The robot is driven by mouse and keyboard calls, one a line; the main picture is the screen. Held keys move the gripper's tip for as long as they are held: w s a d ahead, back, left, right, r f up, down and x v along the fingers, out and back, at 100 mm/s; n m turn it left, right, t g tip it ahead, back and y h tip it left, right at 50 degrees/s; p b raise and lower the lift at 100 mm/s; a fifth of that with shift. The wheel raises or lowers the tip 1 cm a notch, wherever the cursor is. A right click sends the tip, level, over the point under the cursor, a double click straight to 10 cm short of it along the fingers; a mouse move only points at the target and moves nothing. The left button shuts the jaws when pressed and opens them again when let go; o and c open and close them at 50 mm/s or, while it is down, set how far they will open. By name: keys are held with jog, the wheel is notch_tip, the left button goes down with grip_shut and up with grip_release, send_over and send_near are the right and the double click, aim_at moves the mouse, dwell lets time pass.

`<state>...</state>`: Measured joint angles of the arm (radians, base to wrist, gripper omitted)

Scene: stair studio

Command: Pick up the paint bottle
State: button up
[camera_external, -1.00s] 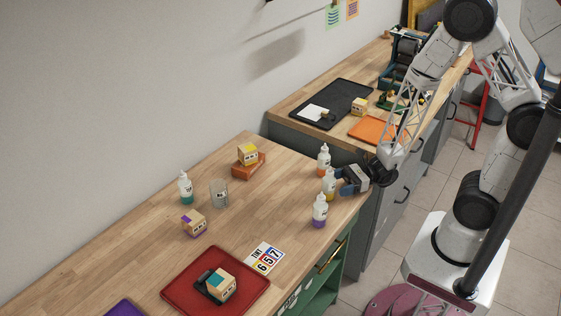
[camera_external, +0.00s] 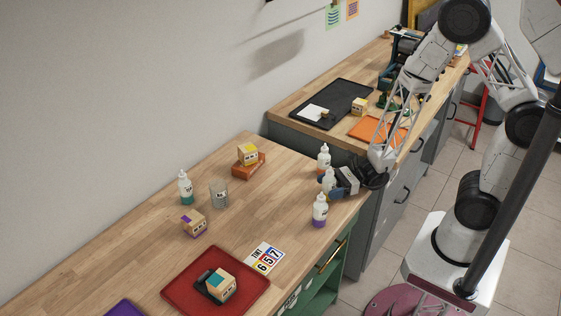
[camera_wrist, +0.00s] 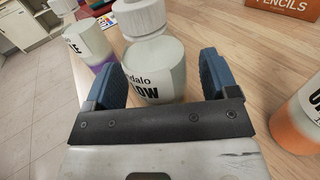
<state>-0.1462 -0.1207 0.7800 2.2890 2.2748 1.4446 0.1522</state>
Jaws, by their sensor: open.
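Three paint bottles stand near the right corner of the wooden table. The middle one, a yellow paint bottle (camera_wrist: 158,75) with a label ending in "LOW", stands upright between the open fingers of my gripper (camera_wrist: 164,82) in the wrist view. In the external view my gripper (camera_external: 338,187) partly hides this bottle (camera_external: 328,178). The purple paint bottle (camera_external: 319,212) stands in front and also shows in the wrist view (camera_wrist: 90,42). The orange paint bottle (camera_external: 323,158) stands behind and shows at the wrist view's right edge (camera_wrist: 298,115). I cannot tell whether the fingers touch the yellow bottle.
A green paint bottle (camera_external: 185,188), a grey cup (camera_external: 219,195), wooden blocks (camera_external: 194,223) and an orange pencil box (camera_external: 249,167) stand farther left. A red tray (camera_external: 240,286) lies at the front. The table's middle is clear. A second bench (camera_external: 290,107) adjoins behind.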

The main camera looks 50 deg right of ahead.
aim_at(332, 178)
jog(key=c, duration=1.1)
jog(key=shift+o, duration=0.2)
jog(key=shift+r, duration=0.15)
jog(key=shift+r, duration=1.05)
jog(key=shift+s+d+r, duration=0.2)
jog(key=shift+s+r, duration=0.2)
jog(key=shift+r, duration=0.25)
jog(key=s+d, duration=0.3)
jog(key=s, duration=0.4)
jog(key=s+d+r, duration=0.1)
jog(key=s+d, duration=0.1)
jog(key=s, duration=0.5)
jog(key=shift+d+r, duration=0.15)
jog(key=shift+d, duration=0.25)
